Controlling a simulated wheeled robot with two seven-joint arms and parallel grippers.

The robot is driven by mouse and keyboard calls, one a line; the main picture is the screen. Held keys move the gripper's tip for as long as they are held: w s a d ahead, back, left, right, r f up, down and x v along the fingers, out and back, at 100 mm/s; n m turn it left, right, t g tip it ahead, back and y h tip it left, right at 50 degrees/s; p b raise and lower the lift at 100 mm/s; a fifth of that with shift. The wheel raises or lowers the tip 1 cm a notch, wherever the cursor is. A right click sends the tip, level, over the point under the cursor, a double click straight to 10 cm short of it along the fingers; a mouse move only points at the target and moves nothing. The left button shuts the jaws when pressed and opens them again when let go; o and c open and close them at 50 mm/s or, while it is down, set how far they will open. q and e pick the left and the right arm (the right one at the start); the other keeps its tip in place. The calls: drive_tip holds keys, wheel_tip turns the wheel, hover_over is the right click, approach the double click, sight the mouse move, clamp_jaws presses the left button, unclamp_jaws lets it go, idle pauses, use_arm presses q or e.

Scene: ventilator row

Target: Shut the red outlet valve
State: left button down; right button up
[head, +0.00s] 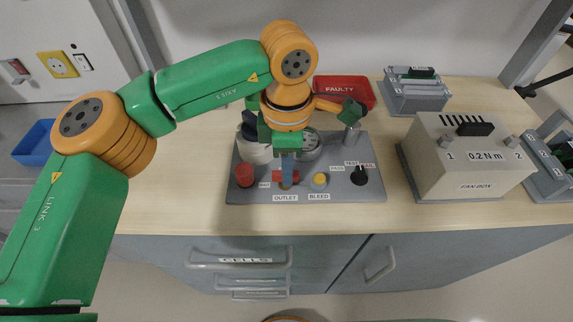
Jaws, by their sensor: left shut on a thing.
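The red outlet valve (277,177) is a small red handle on the grey test panel (331,191), just above the OUTLET label (285,198). My left gripper (287,182) points down at it from above and is shut on it. The fingers cover the middle of the handle, so its exact angle is hard to tell. My right gripper is not in view.
On the panel, a red knob (244,175) stands left of the valve, a yellow BLEED button (319,179) and a black selector knob (359,175) right. A red FAULTY tray (345,89) lies behind. The fan box (464,165) stands right.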

use_arm(q)
drive_tip(key=c, duration=0.8)
unclamp_jaws()
drive_tip(key=shift+d, duration=0.1)
wheel_tip(320, 180, up, 7)
drive_tip(key=shift+r, duration=0.1)
